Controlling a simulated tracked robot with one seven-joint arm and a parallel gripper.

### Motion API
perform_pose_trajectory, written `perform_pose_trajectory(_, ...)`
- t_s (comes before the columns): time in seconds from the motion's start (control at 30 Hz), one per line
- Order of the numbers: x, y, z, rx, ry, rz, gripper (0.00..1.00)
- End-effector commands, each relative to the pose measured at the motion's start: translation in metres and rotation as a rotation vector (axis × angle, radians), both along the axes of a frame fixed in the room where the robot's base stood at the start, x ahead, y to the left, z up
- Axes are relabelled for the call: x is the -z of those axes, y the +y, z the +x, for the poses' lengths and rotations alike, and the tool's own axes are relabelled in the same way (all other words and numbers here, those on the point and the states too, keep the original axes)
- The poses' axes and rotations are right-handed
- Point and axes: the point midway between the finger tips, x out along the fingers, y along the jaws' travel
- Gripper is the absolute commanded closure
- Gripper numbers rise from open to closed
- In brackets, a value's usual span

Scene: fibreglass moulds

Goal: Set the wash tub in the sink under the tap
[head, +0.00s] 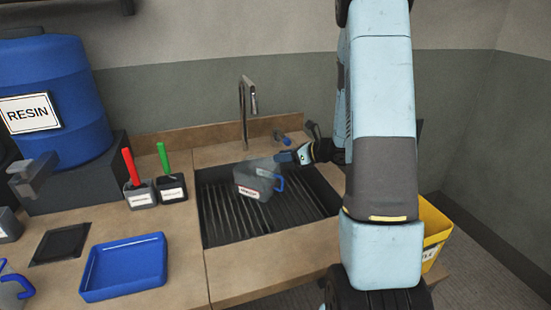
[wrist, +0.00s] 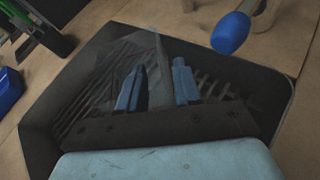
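The wash tub seems to be the grey, see-through container (head: 250,187) with a blue handle and a red-edged label. It is tilted inside the dark sink (head: 222,232), in front of the tap (head: 245,105). I cannot tell whether its base touches the sink floor. My gripper (head: 284,157) is at the tub's upper right. In the wrist view the two blue fingers (wrist: 158,85) stand apart with a visible gap. A see-through wall (wrist: 110,75) shows beyond and between them, without clear contact on both sides.
A blue tap knob (wrist: 230,32) is close to my fingers. A blue tray (head: 125,270), two small pots (head: 155,193) with red and green handles and a blue resin drum (head: 60,85) stand left of the sink. A yellow bin (head: 432,228) is at the right.

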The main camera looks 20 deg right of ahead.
Motion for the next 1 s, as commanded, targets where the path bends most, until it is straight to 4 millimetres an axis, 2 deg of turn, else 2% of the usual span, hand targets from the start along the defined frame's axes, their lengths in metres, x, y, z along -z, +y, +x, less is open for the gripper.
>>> perform_pose_trajectory(0.1, -0.01, -0.017, -0.015, 0.001, -0.003, -0.001, 0.66)
perform_pose_trajectory(0.3, -0.02, -0.037, -0.035, 0.002, -0.001, 0.0, 0.66)
perform_pose_trajectory(0.53, -0.028, -0.043, -0.045, -0.01, -0.004, -0.006, 0.66)
perform_pose_trajectory(0.67, -0.042, -0.028, -0.053, -0.084, -0.034, -0.053, 0.66)
perform_pose_trajectory(0.77, -0.06, -0.008, -0.065, -0.189, -0.076, -0.125, 0.66)
perform_pose_trajectory(1.0, -0.102, 0.041, -0.108, -0.489, -0.203, -0.347, 0.66)
